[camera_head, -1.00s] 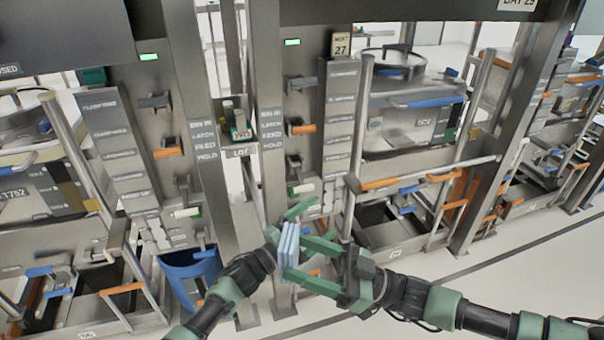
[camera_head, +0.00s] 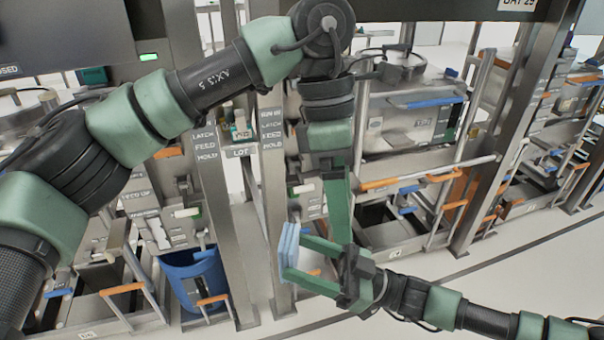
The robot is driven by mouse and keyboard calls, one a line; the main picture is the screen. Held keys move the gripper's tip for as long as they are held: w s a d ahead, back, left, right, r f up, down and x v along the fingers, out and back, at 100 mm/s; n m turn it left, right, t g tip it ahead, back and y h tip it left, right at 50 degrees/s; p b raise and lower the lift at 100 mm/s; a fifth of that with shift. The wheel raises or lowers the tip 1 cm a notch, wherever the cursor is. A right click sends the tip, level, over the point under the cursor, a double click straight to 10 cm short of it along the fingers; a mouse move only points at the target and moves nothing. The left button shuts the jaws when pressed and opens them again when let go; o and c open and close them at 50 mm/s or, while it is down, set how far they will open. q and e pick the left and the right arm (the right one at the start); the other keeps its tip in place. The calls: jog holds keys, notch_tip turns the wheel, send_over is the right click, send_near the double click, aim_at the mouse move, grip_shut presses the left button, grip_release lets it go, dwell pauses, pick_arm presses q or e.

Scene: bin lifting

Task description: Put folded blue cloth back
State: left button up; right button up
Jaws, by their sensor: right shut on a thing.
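The folded light-blue cloth (camera_head: 289,246) is a small layered pad standing on edge in mid-air, in the lower middle of the head view. My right gripper (camera_head: 296,258) comes in from the lower right and is shut on the cloth, with its fingers reaching left around it. My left arm arches across the upper left, and my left gripper (camera_head: 341,215) hangs down just right of the cloth, apart from it. The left fingers overlap in this view, so their gap is hidden; no object shows in them.
A blue bucket (camera_head: 196,278) stands on the floor at lower left, beside a grey post. A small shelf marked LOT (camera_head: 240,151) sits between two posts. Metal bin stations with orange-handled rails (camera_head: 425,178) stand behind and right. Pale floor lies open at lower right.

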aim_at(291, 237)
pick_arm(q)
jog(key=w+a+r+t+y, duration=0.1)
jog(key=a+r+t+y, duration=0.25)
jog(key=a, duration=0.25)
jog(key=shift+m+g, duration=0.25)
jog(key=shift+m, duration=0.05)
jog(key=f, duration=0.4)
jog(key=a+f, duration=0.1)
jog(key=f, duration=0.6)
jog(key=shift+w+a+f, duration=0.2)
jog(key=shift+w+f, duration=0.1)
jog(key=shift+f, duration=0.1)
jog(key=c, duration=1.2)
jog(key=shift+c, duration=1.2)
pick_arm(e)
jog(key=o, duration=1.3)
jog(key=shift+c, duration=0.2)
